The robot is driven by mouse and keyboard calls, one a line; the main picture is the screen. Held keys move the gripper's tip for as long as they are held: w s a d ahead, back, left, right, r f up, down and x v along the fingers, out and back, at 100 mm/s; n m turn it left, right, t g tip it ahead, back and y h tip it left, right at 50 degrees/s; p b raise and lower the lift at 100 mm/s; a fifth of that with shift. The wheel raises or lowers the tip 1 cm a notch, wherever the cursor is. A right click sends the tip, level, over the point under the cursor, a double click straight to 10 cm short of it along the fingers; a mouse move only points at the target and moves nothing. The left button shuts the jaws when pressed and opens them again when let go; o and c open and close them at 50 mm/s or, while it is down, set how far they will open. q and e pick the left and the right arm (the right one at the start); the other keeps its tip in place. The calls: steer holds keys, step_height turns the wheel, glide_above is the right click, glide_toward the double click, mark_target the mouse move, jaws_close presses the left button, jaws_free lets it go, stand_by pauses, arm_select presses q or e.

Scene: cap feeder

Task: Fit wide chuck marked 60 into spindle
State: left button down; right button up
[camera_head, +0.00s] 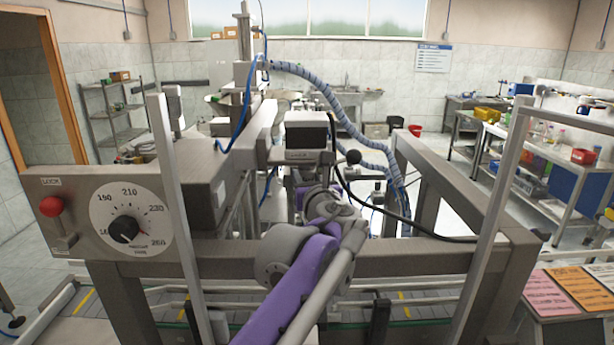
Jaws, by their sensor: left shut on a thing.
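My left arm reaches in from the bottom middle, and its purple and grey wrist ends at my left gripper (312,188), just below the dark spindle head (306,132). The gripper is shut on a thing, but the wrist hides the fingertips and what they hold. I cannot make out the chuck or its mark, nor whether it touches the spindle. A lever with a black ball knob (352,157) sticks out at the right of the head. My right gripper is not in view.
A grey machine frame with upright posts surrounds the arm. At left is a panel with a height dial (125,228) and a red-knobbed lock lever (51,207). A ribbed blue hose (345,115) and black cable run right of the head. Coloured sheets (550,295) lie at lower right.

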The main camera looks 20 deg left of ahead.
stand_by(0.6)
arm_select(q)
steer(key=shift+c, duration=2)
jaws_free()
steer(key=b+v, duration=0.1)
steer(key=v, duration=1)
steer(key=shift+a, duration=0.1)
